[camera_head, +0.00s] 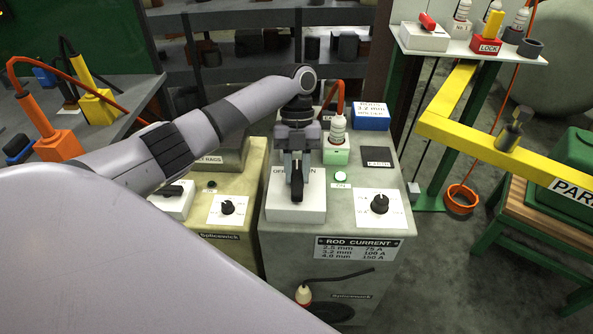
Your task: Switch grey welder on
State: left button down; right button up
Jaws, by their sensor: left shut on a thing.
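The grey welder (390,225) stands in the middle of the head view, with a rod current label (357,249) on its front. A white switch box (312,211) with partly hidden OFF/ON lettering sits on its top left. A black switch lever (297,187) points toward the near side of that box. My left gripper (297,172) reaches down over the box from behind and is shut on the lever. The gripper hides part of the lettering. A black dial (380,204) on a white plate is to the right. My right gripper is out of view.
A yellowish welder (225,239) with its own switch box (172,202) and dial stands close on the left. A yellow beam (470,140) crosses at the right.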

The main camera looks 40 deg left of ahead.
aim_at(298, 166)
pick_arm(q)
jog(key=shift+m, duration=0.5)
jog(key=c, duration=0.9)
grip_release()
jog(key=shift+r, duration=0.1)
jog(key=v, duration=0.6)
jog(key=shift+d, duration=0.1)
jog(key=shift+w+r, duration=0.25)
jog(key=shift+r, duration=0.3)
